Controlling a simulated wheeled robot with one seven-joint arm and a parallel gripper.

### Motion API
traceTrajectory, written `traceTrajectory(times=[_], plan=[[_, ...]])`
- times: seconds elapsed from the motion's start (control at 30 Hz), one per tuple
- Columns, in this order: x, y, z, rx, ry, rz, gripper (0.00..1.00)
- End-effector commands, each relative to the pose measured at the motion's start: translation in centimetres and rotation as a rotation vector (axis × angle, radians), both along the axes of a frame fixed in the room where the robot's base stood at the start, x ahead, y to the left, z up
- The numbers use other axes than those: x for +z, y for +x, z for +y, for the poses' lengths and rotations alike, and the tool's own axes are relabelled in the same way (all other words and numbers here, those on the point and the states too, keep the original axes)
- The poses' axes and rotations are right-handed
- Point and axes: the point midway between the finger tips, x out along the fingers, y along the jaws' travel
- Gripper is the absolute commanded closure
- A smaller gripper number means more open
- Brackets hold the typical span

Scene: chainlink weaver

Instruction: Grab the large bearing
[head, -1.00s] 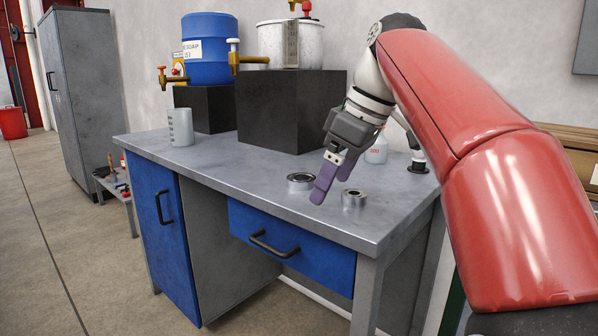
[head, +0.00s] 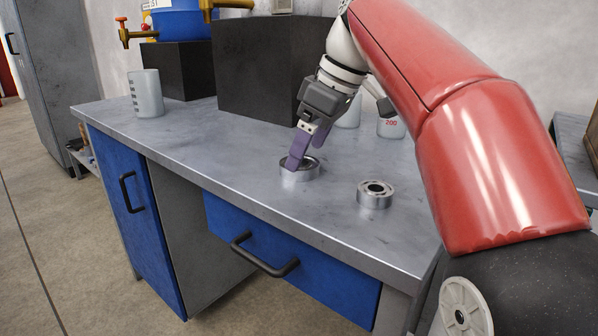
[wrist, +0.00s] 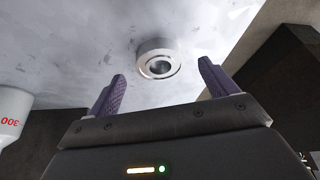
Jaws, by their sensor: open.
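Two metal ring bearings lie flat on the grey workbench (head: 180,135). The large bearing (head: 300,174), the wider ring, is at the left in the head view. The smaller bearing (head: 376,196) is to its right, nearer the front edge. My gripper (head: 303,158) points down with its purple fingers overlapping the large bearing in the head view; its height above it is hard to judge. In the wrist view my gripper (wrist: 160,75) is open and empty. One bearing (wrist: 158,61) shows beyond the fingertips, centred between them; that view alone does not settle which one.
A dark box (head: 265,70) stands on the bench behind the gripper. Beakers stand at the back right (head: 390,127) and far left (head: 146,93); one also shows in the wrist view (wrist: 12,115). The bench left of the bearings is clear.

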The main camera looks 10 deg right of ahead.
Motion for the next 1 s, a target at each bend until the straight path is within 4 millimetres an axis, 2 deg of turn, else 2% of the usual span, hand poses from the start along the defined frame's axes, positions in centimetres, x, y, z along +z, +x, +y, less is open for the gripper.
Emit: traceTrajectory(times=[0.03,0.17,0.47,0.83,1.0], plan=[[-1.1,0.1,0.4,0.001,-0.001,0.003,0.15],[-2.3,0.4,0.8,-0.001,-0.001,0.001,0.15],[-2.4,0.5,0.9,-0.001,0.0,0.0,0.16],[-2.4,0.5,0.9,-0.001,0.0,0.0,0.65],[-2.4,0.5,0.9,-0.001,0.0,0.0,0.67]])
